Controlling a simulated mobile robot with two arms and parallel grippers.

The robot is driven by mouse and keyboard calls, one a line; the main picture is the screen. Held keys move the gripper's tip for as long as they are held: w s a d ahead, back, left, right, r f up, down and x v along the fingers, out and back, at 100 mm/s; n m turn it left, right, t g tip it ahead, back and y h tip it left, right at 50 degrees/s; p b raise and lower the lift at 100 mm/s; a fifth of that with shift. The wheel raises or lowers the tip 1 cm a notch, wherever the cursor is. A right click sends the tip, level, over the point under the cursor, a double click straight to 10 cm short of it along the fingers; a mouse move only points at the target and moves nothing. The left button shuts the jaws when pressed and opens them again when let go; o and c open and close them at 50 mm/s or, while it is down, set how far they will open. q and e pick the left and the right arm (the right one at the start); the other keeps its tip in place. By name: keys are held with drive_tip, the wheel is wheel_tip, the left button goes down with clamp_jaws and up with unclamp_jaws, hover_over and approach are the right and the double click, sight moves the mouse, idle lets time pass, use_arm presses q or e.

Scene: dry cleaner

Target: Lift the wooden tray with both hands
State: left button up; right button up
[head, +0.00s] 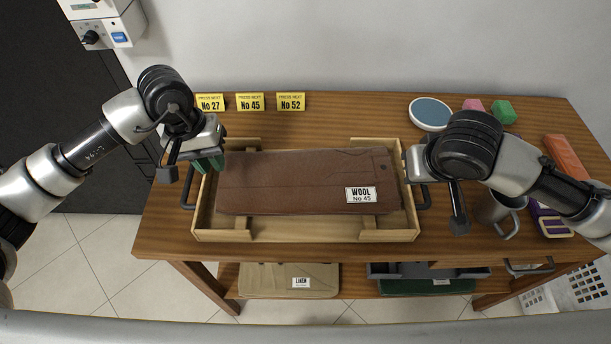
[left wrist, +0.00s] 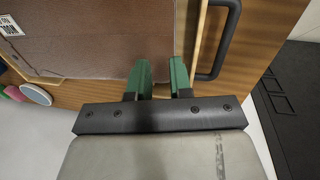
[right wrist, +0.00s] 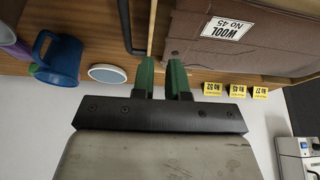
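The pale wooden tray (head: 320,235) stands on the table with a dark handle at each end. A folded brown garment (head: 290,180) labelled "WOOL No 45" lies in it. My left gripper (head: 209,162) is above the tray's left end, inside the left handle (head: 188,188). In the left wrist view its green fingers (left wrist: 160,78) are apart and empty, beside the tray's end wall. My right gripper is at the tray's right end, its fingers hidden in the head view. In the right wrist view its fingers (right wrist: 162,80) are apart and empty near the end wall and the right handle (right wrist: 127,28).
Yellow number cards (head: 250,102) stand behind the tray. Folded garments (head: 285,281) lie on the lower shelf.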

sight(204, 179)
use_arm(q)
drive_tip(key=a, duration=0.1)
drive_tip(key=w+a+y, duration=0.1)
drive_tip(key=a+y, duration=0.1)
drive_tip(key=shift+w+a+r+m, duration=0.2)
drive_tip(key=shift+a+r+m, duration=0.1)
drive_tip(key=shift+r, duration=0.1)
use_arm(e)
drive_tip(key=shift+w+d+r+m, duration=0.3)
drive_tip(key=shift+w+d+r, duration=0.1)
drive_tip(key=shift+d, duration=0.1)
use_arm(q)
drive_tip(key=shift+a, duration=0.15)
drive_tip(key=shift+s+r, duration=0.1)
drive_tip(key=shift+s, duration=0.05)
use_arm(e)
drive_tip(key=shift+s, duration=0.15)
